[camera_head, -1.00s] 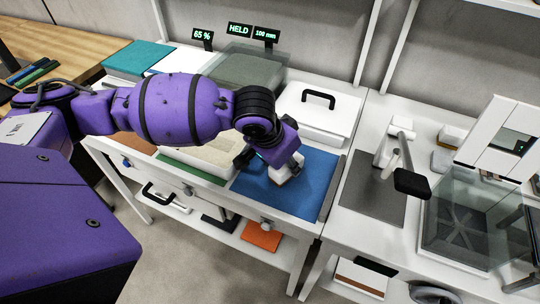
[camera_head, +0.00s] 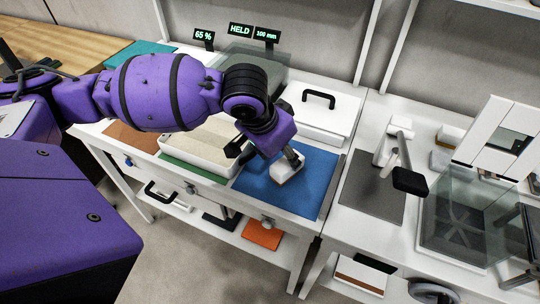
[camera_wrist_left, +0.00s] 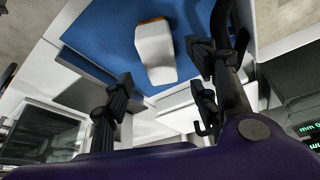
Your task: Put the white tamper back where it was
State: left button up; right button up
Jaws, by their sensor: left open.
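The white tamper (camera_head: 287,173) is a small white block on the blue mat (camera_head: 310,200), near the mat's upper middle. In the left wrist view the tamper (camera_wrist_left: 155,50) shows whole on the blue, with an orange-brown edge at its far end. My left gripper (camera_head: 265,160) is open beside and above it. In the left wrist view its spread fingers (camera_wrist_left: 160,80) stand on either side of the tamper's near end with gaps, so it seems free of them. My right gripper is out of view.
A cream-filled tray (camera_head: 205,145) stands left of the blue mat. A white lidded box (camera_head: 315,115) with a black handle is behind it. On the right are a grey mat (camera_head: 370,200), a white stand with a black head (camera_head: 410,182) and a clear bin (camera_head: 460,220).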

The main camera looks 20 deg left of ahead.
pick_arm(q)
jog(key=v, duration=0.6)
jog(key=shift+r+p, duration=0.3)
jog(key=shift+p, duration=0.05)
